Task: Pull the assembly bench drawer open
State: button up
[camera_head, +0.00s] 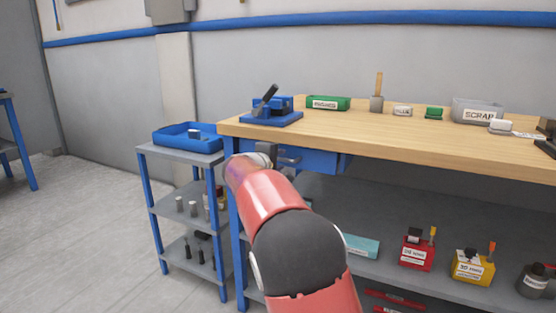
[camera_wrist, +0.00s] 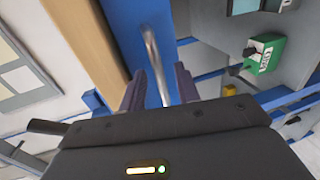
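The assembly bench has a wooden top (camera_head: 400,138), and its blue drawer (camera_head: 322,161) sits under the front edge near the left end. The drawer looks shut, though my arm hides part of its front. In the wrist view the blue drawer front (camera_wrist: 181,22) lies beside the wooden edge, with a metal bar handle (camera_wrist: 151,48) on it. My gripper (camera_wrist: 159,74) is open, with one dark finger on each side of the handle and gaps visible beside the bar. In the head view my gripper (camera_head: 274,156) is at the drawer front, partly hidden by my wrist.
A grey shelf cart (camera_head: 180,153) with a blue tray (camera_head: 163,140) stands close left of the bench. A blue fixture (camera_head: 271,119) is on the bench top. The lower shelf (camera_head: 390,225) holds red and yellow containers. Open floor lies at the left.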

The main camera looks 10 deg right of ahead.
grip_shut()
dwell(0.3)
jog(key=f+b+v, duration=0.2)
jog(key=b+v, duration=0.3)
jog(key=v, duration=0.5)
jog(key=f+b+v, duration=0.2)
jog(key=b+v, duration=0.4)
jog(key=v, duration=0.4)
jog(key=shift+s+a, duration=0.3)
jog(key=shift+s, duration=0.25)
jog(key=shift+f, duration=0.15)
